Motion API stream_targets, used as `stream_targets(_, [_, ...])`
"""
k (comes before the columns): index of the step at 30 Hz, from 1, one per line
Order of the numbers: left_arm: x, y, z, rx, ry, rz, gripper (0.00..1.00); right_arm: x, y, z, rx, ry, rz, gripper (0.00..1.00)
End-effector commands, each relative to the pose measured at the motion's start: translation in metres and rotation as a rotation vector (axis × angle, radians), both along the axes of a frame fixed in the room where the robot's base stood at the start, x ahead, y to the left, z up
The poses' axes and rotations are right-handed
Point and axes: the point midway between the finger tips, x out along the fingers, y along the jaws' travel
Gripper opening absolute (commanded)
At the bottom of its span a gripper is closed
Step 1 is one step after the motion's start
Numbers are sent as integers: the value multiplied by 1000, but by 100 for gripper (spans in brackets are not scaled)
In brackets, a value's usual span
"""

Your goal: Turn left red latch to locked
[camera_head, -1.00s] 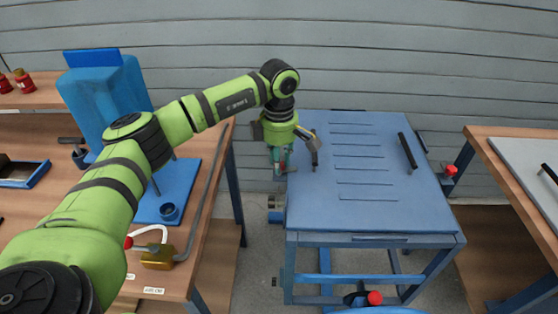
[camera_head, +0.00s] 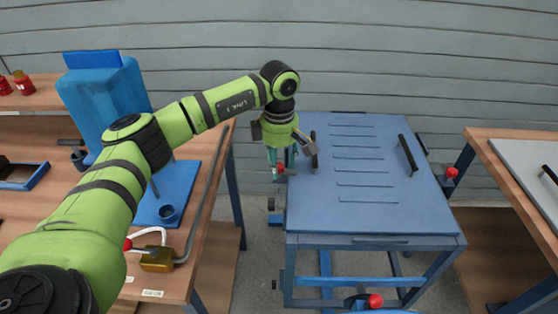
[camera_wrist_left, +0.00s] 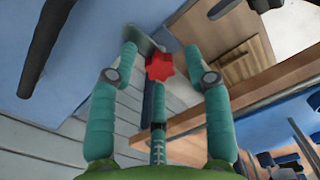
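The left red latch knob (camera_head: 281,168) is at the left edge of the blue table (camera_head: 375,205), small and partly hidden by my left gripper (camera_head: 282,171). The wrist view shows the red, lobed knob (camera_wrist_left: 160,67) between the fingertips of my left gripper (camera_wrist_left: 158,58), at the end of a grey metal piece (camera_wrist_left: 143,47). The teal fingers are spread apart around the knob, with gaps showing. I cannot tell whether any finger touches it. My right gripper is in neither view.
A black handle (camera_head: 314,152) stands on the blue top close to my left gripper; another (camera_head: 408,155) is farther right. Other red knobs sit on the right side (camera_head: 451,172) and front (camera_head: 375,300). A wooden bench (camera_head: 205,205) stands left.

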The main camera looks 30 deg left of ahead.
Motion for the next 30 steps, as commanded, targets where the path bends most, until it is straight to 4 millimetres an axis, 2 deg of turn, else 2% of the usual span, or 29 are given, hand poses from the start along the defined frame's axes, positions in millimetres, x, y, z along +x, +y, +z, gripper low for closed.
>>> stream_targets(7, [0,0,1,0,-1,1,51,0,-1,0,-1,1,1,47])
stream_targets(11, [1,0,10,0,-2,2,51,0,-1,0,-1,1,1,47])
stream_targets(24, [1,-1,96,0,-3,0,51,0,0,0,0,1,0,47])
stream_targets(30, [1,0,117,0,-2,1,51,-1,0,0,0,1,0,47])
